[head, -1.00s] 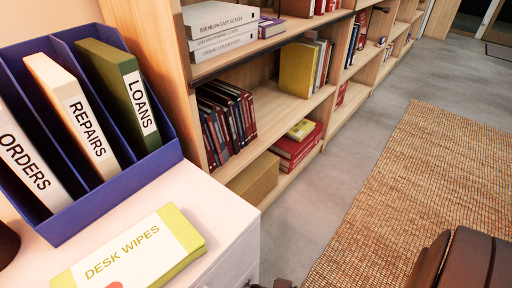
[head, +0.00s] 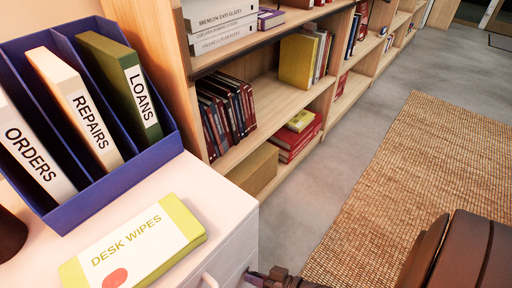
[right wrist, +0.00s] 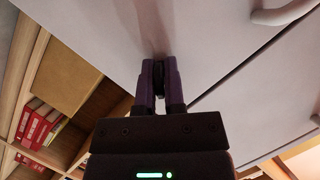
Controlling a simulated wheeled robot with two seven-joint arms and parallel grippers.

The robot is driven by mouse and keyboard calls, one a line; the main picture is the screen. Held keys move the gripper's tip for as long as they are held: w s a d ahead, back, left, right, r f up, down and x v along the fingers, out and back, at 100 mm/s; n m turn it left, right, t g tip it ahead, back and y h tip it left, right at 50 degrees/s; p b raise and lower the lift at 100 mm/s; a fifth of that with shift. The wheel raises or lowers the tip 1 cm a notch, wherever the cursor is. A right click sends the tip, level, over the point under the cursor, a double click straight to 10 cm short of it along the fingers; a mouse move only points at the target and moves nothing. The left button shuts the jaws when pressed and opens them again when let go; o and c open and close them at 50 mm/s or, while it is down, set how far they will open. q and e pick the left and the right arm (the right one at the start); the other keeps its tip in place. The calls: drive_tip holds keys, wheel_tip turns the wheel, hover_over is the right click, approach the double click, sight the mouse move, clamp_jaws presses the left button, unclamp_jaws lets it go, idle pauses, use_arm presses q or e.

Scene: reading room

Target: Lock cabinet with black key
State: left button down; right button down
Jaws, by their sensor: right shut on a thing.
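The white cabinet (head: 230,235) stands at the lower left in the head view, with a light handle (head: 209,281) on its front. In the right wrist view its pale front (right wrist: 100,35) fills the top, with a handle (right wrist: 283,12) at the upper right. My right gripper (right wrist: 160,82) has purple fingers shut on a small dark thing, apparently the black key (right wrist: 159,73), at the cabinet front. Whether the key is inside a lock is hidden. In the head view my right gripper (head: 254,277) shows only at the bottom edge, beside the cabinet. My left gripper is not in view.
On the cabinet top are a blue file holder (head: 113,190) with several binders and a desk wipes pack (head: 135,245). A wooden bookshelf (head: 262,150) stands behind. A brown chair (head: 462,250) is at the lower right, on a woven rug (head: 420,170). Grey floor between is clear.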

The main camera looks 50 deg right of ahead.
drive_tip(key=shift+r+n+h+p, duration=0.1)
drive_tip(key=shift+n+h+p, duration=0.35)
drive_tip(key=shift+n+h, duration=0.65)
drive_tip(key=shift+n, duration=0.4)
drive_tip(key=shift+n+h, duration=0.3)
drive_tip(key=shift+n, duration=0.2)
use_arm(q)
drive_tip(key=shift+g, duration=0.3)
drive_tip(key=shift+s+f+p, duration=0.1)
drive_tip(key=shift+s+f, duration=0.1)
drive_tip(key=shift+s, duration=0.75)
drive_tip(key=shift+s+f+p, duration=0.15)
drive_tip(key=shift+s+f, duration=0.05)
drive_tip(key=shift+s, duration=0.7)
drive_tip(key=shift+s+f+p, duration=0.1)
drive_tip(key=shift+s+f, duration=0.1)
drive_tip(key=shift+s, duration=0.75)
use_arm(e)
drive_tip(key=shift+n+h, duration=0.5)
drive_tip(key=shift+n, duration=0.2)
drive_tip(key=c, duration=0.7)
unclamp_jaws()
